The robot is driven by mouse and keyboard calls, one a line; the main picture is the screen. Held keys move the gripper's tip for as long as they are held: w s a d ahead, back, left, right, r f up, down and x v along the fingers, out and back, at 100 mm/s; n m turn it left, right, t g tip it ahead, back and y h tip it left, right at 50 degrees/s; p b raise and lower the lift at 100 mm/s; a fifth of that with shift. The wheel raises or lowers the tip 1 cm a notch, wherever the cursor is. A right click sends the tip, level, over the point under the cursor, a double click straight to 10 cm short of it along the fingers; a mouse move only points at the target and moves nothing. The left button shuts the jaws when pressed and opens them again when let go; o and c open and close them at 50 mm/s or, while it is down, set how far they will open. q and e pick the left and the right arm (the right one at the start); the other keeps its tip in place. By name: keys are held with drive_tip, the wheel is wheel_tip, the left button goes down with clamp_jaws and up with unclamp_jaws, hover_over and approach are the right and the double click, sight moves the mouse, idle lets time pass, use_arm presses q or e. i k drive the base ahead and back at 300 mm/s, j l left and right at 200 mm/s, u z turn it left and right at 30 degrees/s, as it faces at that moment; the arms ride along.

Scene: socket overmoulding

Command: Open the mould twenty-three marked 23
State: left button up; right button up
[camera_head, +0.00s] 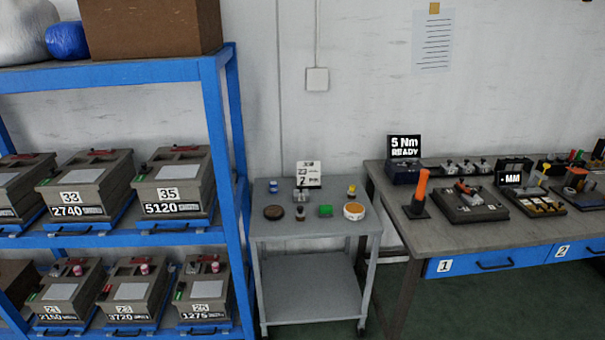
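The mould marked 23 (130,291) sits on the lower level of the blue rack at the left. It is a grey-brown block with a pale plate on top and a label reading 23 above 3720. A small red and white part (144,269) shows on its top, toward the back. It stands between the mould marked 21 (63,292) and the mould that seems marked 25 (203,290). I cannot tell details of its latches at this size. Neither of my grippers is in view.
Moulds 33 (82,187) and 35 (172,184) stand on the rack's upper level. A blue rack post (224,165) rises right of them. A grey cart (318,227) holds small items and a card. A workbench (450,236) with tools and blue drawers is at the right.

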sight(135, 301)
drive_tip(key=j+u, duration=0.7)
drive_tip(key=j, duration=0.15)
drive_tip(key=j+u, duration=0.35)
drive_tip(key=i+j, duration=0.05)
